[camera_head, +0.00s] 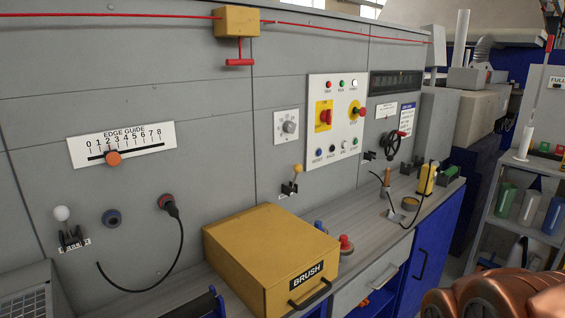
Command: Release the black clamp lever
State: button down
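I cannot say for sure which part is the black clamp lever. A small black handle (370,155) sticks out of the grey panel left of the black handwheel (392,146). Another dark part (207,303), perhaps a black lever, shows at the bottom edge left of the yellow box, mostly cut off by the frame. My gripper is not in view. Copper-coloured rounded parts at the bottom right look like my own arm, and no fingers show there.
A yellow BRUSH box (268,255) stands on the grey counter (375,225). A white-ball lever (62,214) and a yellow-ball lever (297,170) are on the panel. A bottle shelf (510,228) stands right, past a floor gap.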

aim_at(390, 158)
jog(key=u, duration=0.05)
jog(key=k, duration=0.55)
jog(key=z, duration=0.65)
jog(key=i, duration=1.25)
jog(key=u, duration=0.8)
jog(key=i, duration=0.65)
jog(key=u, duration=0.6)
